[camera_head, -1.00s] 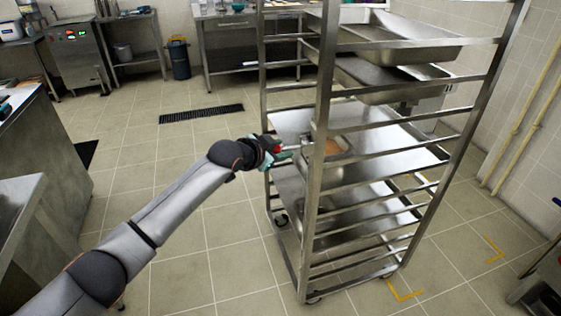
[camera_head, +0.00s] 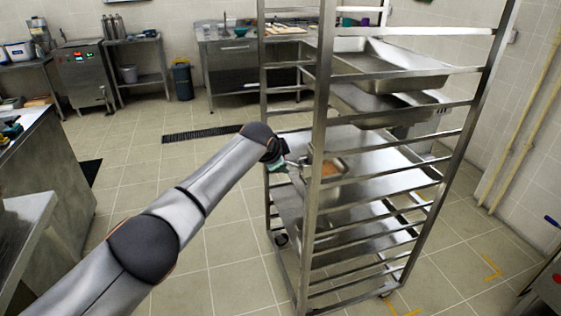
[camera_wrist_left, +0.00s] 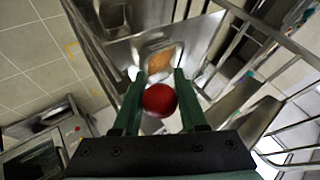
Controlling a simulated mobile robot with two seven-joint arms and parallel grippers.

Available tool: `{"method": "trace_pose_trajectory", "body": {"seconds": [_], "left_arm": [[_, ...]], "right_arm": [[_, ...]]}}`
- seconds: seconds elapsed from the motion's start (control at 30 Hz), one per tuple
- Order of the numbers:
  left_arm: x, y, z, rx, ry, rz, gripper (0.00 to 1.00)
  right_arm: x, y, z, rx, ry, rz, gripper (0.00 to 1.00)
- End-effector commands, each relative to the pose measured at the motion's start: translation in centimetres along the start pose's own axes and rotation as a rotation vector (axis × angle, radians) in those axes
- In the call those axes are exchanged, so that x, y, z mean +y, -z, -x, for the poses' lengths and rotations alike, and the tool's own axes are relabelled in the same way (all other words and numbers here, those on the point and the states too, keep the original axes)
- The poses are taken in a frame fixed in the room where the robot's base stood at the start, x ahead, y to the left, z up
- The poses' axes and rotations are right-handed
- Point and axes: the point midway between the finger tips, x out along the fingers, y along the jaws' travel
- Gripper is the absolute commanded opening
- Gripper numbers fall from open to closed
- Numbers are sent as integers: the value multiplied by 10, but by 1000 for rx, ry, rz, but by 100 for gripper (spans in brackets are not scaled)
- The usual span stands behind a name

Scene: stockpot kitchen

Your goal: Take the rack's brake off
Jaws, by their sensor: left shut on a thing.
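The steel rack (camera_head: 318,150) stands upright on castors, with pans and trays on its levels. My left arm reaches to its near left upright, and my left gripper (camera_head: 284,165) is at that side at mid height. In the left wrist view, the gripper's two green fingers (camera_wrist_left: 160,102) are shut around a round red knob (camera_wrist_left: 160,100). The knob is hidden in the head view, and what it is fixed to is hidden in both. Whether the brake is on or off cannot be told. My right gripper is not in view.
A small pan with orange-brown food (camera_head: 333,168) sits on a middle tray, close to the gripper. A steel counter (camera_head: 40,165) stands at the left. Yellow marks (camera_head: 492,268) lie on the floor right of the rack. The floor left of the rack is clear.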

Motion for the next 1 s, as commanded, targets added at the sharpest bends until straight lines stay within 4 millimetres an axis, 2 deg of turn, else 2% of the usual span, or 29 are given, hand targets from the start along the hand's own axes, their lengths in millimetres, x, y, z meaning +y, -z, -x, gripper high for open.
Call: {"method": "trace_pose_trajectory", "body": {"seconds": [0.5, 0.53, 0.77, 1.0], "left_arm": [[-1, 0, 1, -12, 1, -11, 0], [-1, 0, 1, -12, 1, -11, 45], [-1, 0, 1, -11, 0, -9, 71], [-1, 0, 1, -11, 0, -8, 71]], "right_arm": [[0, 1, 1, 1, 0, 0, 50], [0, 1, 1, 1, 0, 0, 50], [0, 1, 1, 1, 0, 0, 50], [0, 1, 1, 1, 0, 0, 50]]}}
